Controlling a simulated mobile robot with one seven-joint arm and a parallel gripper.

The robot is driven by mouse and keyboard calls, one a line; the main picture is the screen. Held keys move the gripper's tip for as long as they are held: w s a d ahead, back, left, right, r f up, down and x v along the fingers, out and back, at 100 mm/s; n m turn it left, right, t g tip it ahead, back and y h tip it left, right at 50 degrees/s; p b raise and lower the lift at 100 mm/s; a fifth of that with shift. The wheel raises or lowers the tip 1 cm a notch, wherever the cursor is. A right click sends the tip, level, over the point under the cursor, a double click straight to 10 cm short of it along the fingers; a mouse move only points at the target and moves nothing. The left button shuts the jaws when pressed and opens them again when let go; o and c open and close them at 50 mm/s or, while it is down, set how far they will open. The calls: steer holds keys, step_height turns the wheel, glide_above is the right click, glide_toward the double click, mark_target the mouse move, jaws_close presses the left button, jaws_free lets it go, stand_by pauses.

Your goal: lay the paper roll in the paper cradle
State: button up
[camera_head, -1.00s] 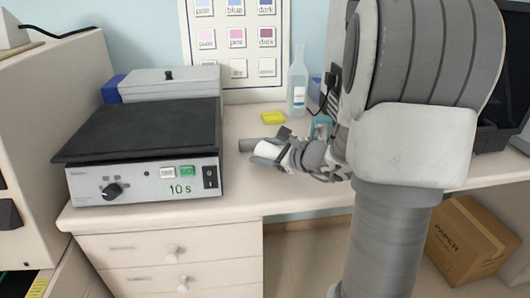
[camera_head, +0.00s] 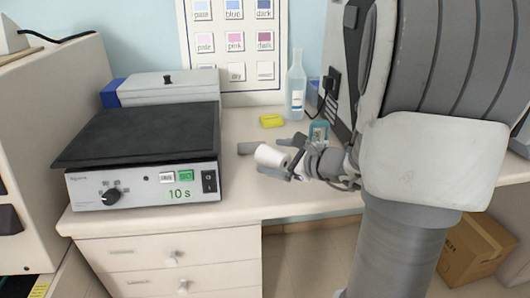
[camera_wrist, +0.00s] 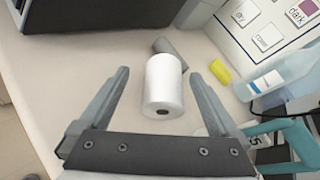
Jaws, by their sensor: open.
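The white paper roll (camera_head: 270,156) lies on its side on the bench, right of the hot plate. In the wrist view the roll (camera_wrist: 163,82) shows its end with a dark core hole toward me. A short grey piece (camera_head: 247,148) sits at its far end; it also shows in the wrist view (camera_wrist: 166,46). I cannot tell whether it is the paper cradle. My gripper (camera_head: 272,158) is open, its fingers apart on either side of the roll. In the wrist view there are clear gaps between the roll and both fingers (camera_wrist: 160,78).
A hot plate (camera_head: 145,190) stands on the left. A yellow block (camera_head: 271,121), a clear bottle (camera_head: 296,85) and a teal-framed item (camera_head: 319,131) stand behind and right of the roll. The bench's front strip is clear.

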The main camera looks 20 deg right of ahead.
steer(key=p+v, duration=0.1)
steer(key=v, duration=0.6)
steer(key=shift+s, duration=0.15)
steer(key=shift+o, duration=0.2)
steer(key=shift+r, duration=0.1)
